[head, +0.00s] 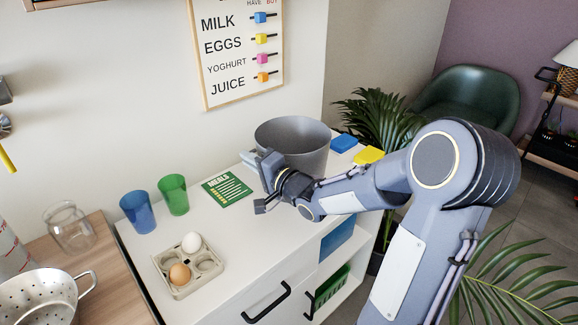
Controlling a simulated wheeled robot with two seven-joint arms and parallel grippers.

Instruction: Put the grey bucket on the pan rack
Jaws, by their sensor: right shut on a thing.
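The grey bucket (305,136) is upright at the back right of the white cabinet top. My right gripper (262,178) is at the bucket's near left side, shut on it. The fingers and wrist cover part of the bucket's lower left side, so the exact grip point is hidden. I cannot tell whether the bucket's base touches the cabinet top. I cannot make out the pan rack in this view. My left gripper is not in view.
The white cabinet top (232,225) holds a blue cup (138,212), a green cup (173,195), a green meals book (227,189) and an egg tray (190,284) with two eggs. Blue (343,143) and yellow (369,155) items lie right of the bucket. A colander (38,297) and glass jar (70,230) stand left.

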